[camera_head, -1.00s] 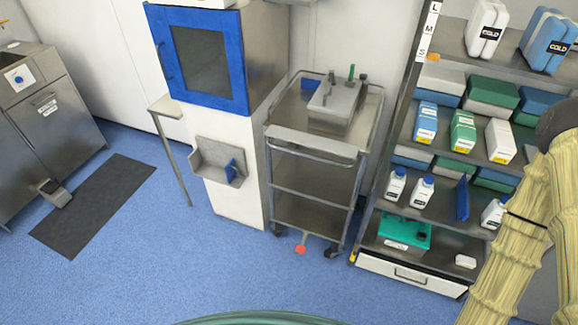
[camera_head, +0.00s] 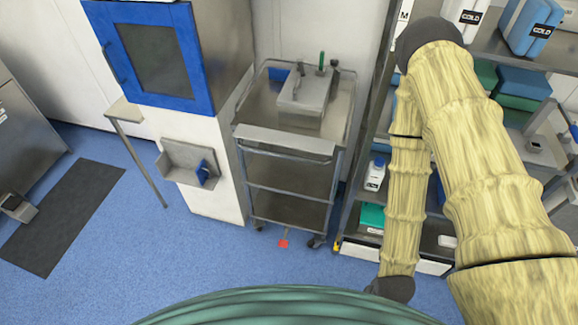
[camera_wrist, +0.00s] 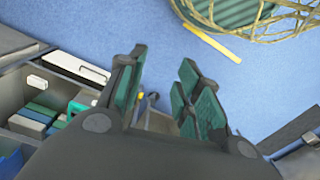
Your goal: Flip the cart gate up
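The steel cart (camera_head: 292,180) stands between the white cabinet and the shelf rack in the head view. A flat steel panel, which looks like the cart gate (camera_head: 283,141), lies along the front of its top, with a rail just below it. I cannot tell its exact tilt. My gripper (camera_wrist: 162,68) shows in the wrist view with its fingers apart. Blue floor shows between the fingertips, and no held object is visible. I cannot make out the gate in the wrist view. The gripper is not visible in the head view, where my arm covers much of the rack.
A grey box (camera_head: 303,98) sits on the cart top. A red pedal (camera_head: 283,243) is low at its front. The blue-doored cabinet (camera_head: 155,55) stands left, with a wall tray (camera_head: 187,165) below. The shelf rack (camera_head: 352,190) is close on the right. Floor before the cart is clear.

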